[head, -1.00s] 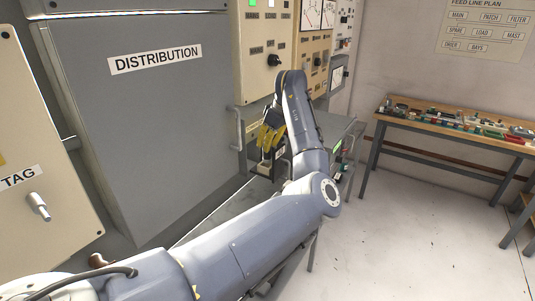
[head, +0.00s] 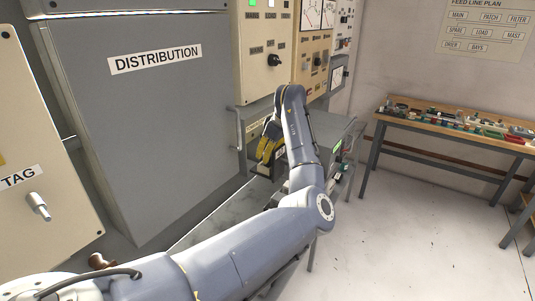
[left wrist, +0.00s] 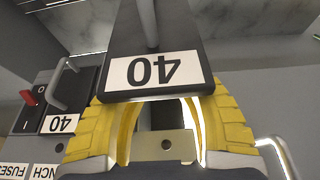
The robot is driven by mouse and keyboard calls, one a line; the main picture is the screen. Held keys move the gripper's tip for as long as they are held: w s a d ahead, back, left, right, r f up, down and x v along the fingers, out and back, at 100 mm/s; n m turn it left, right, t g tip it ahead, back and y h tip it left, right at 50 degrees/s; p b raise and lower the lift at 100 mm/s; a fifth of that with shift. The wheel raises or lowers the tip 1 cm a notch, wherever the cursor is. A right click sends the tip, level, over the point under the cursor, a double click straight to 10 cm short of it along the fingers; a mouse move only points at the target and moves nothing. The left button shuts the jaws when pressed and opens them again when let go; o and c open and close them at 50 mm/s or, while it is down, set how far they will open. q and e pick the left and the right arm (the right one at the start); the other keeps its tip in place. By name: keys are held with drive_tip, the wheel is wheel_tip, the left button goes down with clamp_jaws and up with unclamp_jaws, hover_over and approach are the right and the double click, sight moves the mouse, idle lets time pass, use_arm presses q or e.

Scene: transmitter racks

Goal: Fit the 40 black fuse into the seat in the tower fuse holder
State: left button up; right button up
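A black fuse with a white label reading 40 (left wrist: 155,72) fills the upper middle of the left wrist view, its label upside down. The yellow fingers of my left gripper (left wrist: 165,115) come up on both sides of it and appear closed on it. In the head view my left gripper (head: 268,150) is small, beyond my bent arm, low in front of the beige panels. A second black block labelled 40 (left wrist: 60,123), with a grey handle, is at the left of the wrist view. I cannot make out the tower fuse holder's seat. My right gripper is out of view.
A red switch (left wrist: 27,97) is beside the second block. A grey DISTRIBUTION cabinet (head: 150,120) stands left of my gripper, with a beige knob panel (head: 262,85) behind. A grey bench (head: 225,215) runs below my arm. A wooden table (head: 450,128) with small parts stands right; floor between is clear.

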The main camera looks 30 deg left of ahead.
use_arm(q)
drive_tip(key=shift+o, duration=1.3)
drive_tip(key=shift+r, duration=0.15)
drive_tip(key=v, duration=1.2)
